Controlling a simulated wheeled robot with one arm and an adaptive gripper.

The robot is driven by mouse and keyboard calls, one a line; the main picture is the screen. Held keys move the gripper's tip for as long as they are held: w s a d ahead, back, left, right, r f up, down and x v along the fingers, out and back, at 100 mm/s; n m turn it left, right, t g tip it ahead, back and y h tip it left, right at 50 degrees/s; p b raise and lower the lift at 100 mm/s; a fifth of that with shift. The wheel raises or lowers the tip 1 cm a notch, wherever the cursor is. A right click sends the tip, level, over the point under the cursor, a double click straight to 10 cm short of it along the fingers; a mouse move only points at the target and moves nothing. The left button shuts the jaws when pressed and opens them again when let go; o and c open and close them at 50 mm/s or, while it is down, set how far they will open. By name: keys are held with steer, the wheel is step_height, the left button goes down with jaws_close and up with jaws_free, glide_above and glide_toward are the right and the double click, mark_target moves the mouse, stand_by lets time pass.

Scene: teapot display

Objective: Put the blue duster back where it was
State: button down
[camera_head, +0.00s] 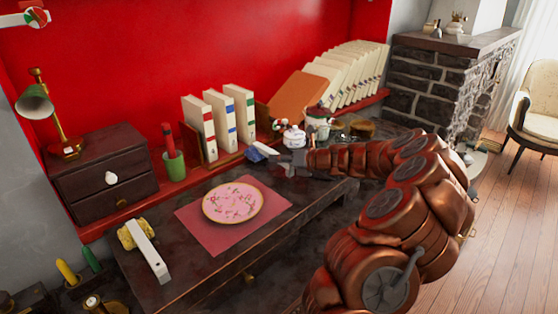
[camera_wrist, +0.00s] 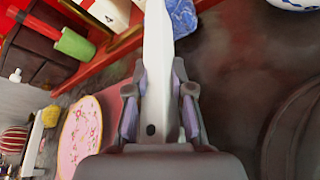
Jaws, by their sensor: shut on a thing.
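The blue duster has a blue head (camera_head: 255,155) and a white handle. In the wrist view its white handle (camera_wrist: 157,70) runs between my fingers, with a small hole near its end, and its blue head (camera_wrist: 182,16) shows at the top edge. My gripper (camera_head: 287,158) is shut on the handle, over the dark table (camera_head: 200,270) near its back. My gripper also shows in the wrist view (camera_wrist: 158,100). I cannot tell whether the blue head touches the table.
A yellow duster (camera_head: 148,249) lies at the table's left. A pink plate (camera_head: 233,201) sits on a red mat (camera_head: 200,232). Books (camera_head: 199,125) stand behind the blue head. A white teapot (camera_head: 294,138) and a dark-lidded pot (camera_head: 318,122) stand close behind my gripper.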

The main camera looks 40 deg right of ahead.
steer(key=c, duration=1)
jaws_free()
